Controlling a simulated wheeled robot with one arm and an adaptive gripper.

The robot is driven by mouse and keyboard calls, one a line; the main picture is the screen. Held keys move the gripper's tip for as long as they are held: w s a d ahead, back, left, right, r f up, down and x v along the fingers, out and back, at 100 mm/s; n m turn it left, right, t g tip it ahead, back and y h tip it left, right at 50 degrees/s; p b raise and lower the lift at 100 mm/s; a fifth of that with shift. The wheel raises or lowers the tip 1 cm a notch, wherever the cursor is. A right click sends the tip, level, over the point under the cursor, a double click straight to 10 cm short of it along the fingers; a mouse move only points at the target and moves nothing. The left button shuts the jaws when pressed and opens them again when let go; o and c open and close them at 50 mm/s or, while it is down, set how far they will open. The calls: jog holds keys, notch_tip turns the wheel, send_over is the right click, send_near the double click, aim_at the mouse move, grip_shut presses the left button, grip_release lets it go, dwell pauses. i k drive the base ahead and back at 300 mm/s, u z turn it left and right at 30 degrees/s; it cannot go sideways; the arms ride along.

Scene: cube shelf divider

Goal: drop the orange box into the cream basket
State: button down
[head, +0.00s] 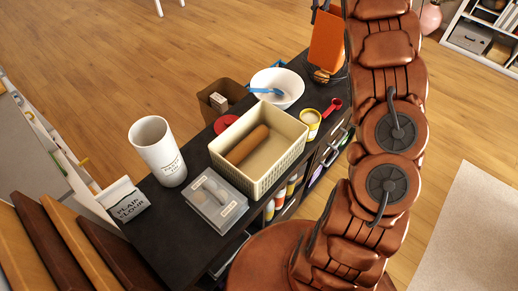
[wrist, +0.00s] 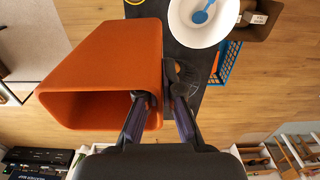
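The orange box (head: 326,42) is held in the air above the far end of the dark shelf top. In the wrist view the orange box (wrist: 105,65) is tilted, with its open end toward the camera. My gripper (wrist: 160,95) is shut on one wall of it, one finger inside the opening and one outside. In the head view my gripper (head: 323,8) shows only partly, above the box. The cream basket (head: 285,159) stands upright on the middle of the shelf top, apart from the box and nearer the camera. A brown rolling pin (head: 247,144) lies in it.
A white bowl (head: 290,88) with a blue spoon stands between box and basket. A yellow tin (head: 310,122) and red scoop (head: 333,106) sit beside the basket. A dark wire item is below the box.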

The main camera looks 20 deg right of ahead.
aim_at(264, 163)
jog(key=k, duration=1)
